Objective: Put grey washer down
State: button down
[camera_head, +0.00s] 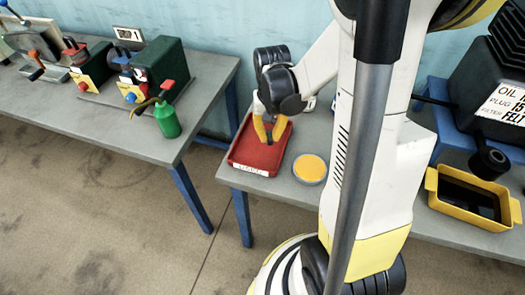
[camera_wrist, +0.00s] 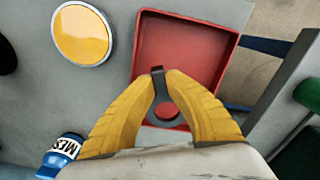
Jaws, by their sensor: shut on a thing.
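My gripper (camera_head: 269,130) points down over the red tray (camera_head: 246,167) on the near-left corner of the right bench. In the wrist view its yellow fingers (camera_wrist: 158,76) are closed around a dark grey ring-shaped piece, the grey washer (camera_wrist: 166,122). Its hole shows between the fingers, with the red tray (camera_wrist: 233,40) behind it. The fingers hide part of the washer. The tray's visible floor looks empty. I cannot tell whether the washer touches the tray floor.
A round dish with a yellow top (camera_head: 310,168) stands beside the tray. A blue labelled container (camera_wrist: 62,152) shows in the wrist view. A yellow pan of dark liquid (camera_head: 470,200) and a black machine (camera_head: 480,90) are right. The left bench (camera_head: 130,125) holds a green bottle (camera_head: 168,120).

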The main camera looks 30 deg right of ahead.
aim_at(263, 153)
jog(key=shift+w+a+f, duration=0.2)
jog(key=shift+a+f, duration=0.15)
jog(key=shift+a, duration=0.15)
jog(key=shift+w+a+f, duration=0.15)
jog(key=shift+a+f, duration=0.15)
jog(key=shift+a, duration=0.15)
jog(key=shift+a+f+b, duration=0.1)
jog(key=shift+f+b, duration=0.1)
jog(key=shift+b, duration=0.15)
notch_tip(263, 153, down, 4)
jog(key=shift+r+b, duration=0.1)
jog(key=shift+b, duration=0.95)
jog(key=shift+r, duration=0.1)
jog(key=c, duration=1.5)
grip_release()
jog(key=shift+c, duration=0.2)
